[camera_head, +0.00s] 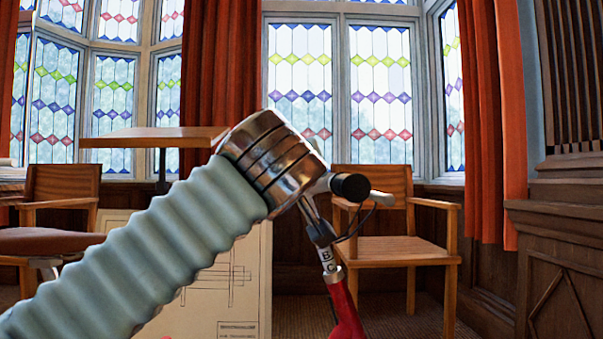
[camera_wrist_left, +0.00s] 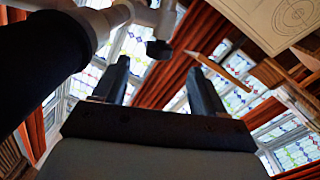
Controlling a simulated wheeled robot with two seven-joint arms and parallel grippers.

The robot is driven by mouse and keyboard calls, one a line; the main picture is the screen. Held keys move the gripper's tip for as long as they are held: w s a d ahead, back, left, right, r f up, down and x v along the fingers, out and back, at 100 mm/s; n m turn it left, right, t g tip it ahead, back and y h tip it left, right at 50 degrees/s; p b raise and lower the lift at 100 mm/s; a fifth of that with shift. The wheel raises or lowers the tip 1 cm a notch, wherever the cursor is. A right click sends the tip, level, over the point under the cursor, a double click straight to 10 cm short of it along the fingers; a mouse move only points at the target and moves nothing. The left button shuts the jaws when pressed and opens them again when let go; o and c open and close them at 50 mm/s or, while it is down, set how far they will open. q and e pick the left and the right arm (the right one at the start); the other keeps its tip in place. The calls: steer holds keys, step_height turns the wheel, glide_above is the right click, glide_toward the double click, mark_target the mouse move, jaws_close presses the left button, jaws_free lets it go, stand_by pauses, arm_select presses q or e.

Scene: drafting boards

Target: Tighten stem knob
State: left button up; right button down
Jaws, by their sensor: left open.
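My left arm, in a pale corrugated sleeve, crosses the head view from the lower left to a metal-ringed wrist; its fingers cannot be made out there. In the left wrist view my left gripper (camera_wrist_left: 157,66) is open, with two dark fingers apart. A small dark knob-like piece (camera_wrist_left: 159,49) shows between and beyond the fingertips, below a pale grey fitting (camera_wrist_left: 150,15); I see no contact. In the head view a black round end (camera_head: 350,187) on a grey tube sits just right of the wrist. A red stem (camera_head: 345,312) with a lettered white band stands below it. My right gripper is out of view.
A wooden armchair (camera_head: 395,250) stands behind at the right, another (camera_head: 60,200) at the left. A wooden board top (camera_head: 150,137) and a drawing sheet (camera_head: 240,290) are behind the arm. A dark wood cabinet (camera_head: 560,250) is at the far right.

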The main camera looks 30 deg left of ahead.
arm_select(q)
steer(key=p+x, duration=0.2)
steer(key=x, duration=1)
steer(key=shift+d, duration=0.1)
